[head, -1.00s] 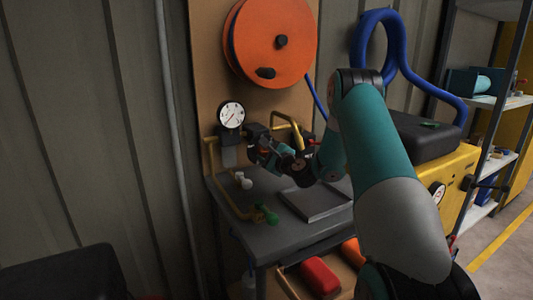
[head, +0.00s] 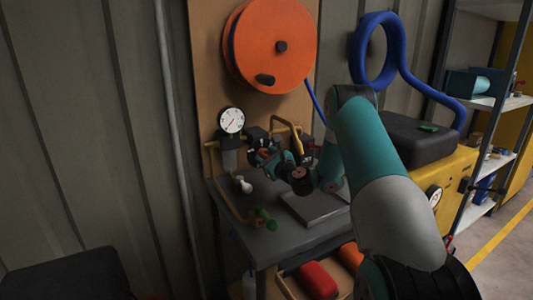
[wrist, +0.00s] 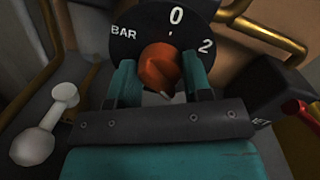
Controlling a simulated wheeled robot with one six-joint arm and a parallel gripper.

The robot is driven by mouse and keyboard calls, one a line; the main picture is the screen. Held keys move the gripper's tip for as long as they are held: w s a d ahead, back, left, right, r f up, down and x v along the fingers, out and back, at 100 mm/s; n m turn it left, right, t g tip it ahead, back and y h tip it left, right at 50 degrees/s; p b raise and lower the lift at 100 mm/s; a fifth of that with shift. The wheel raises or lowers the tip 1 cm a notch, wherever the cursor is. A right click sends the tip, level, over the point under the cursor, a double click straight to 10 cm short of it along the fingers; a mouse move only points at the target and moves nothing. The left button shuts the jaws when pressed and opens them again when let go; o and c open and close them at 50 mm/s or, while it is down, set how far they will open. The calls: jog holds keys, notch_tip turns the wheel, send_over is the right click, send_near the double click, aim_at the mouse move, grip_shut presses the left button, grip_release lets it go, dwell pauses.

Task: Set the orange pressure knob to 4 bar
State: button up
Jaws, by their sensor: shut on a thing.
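The orange pressure knob (wrist: 160,68) sits at the centre of a black dial plate (wrist: 128,20) in the wrist view. The plate carries the marks BAR, 0 and 2; no 4 is visible, and the gripper hides the lower part. My gripper (wrist: 157,82) is shut on the knob, one teal finger on each side. A small pale mark shows at the knob's lower edge; I cannot tell whether it is the pointer. In the head view my gripper (head: 264,155) is at the dial, left of the wrist joints. A white round gauge (head: 231,120) stands just left of it.
Yellow pipes (head: 285,122) run beside the dial. A white fitting (head: 244,184) and a green fitting (head: 266,220) are on the grey bench (head: 240,205). An orange hose reel (head: 255,55) hangs above. A black block and red handle (wrist: 298,108) are close on the right.

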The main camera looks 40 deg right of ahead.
jog(key=shift+m+p, duration=1.1)
jog(key=shift+m, duration=1.2)
jog(key=o, duration=0.9)
jog(key=shift+s+f+b, duration=0.1)
jog(key=shift+b, duration=0.2)
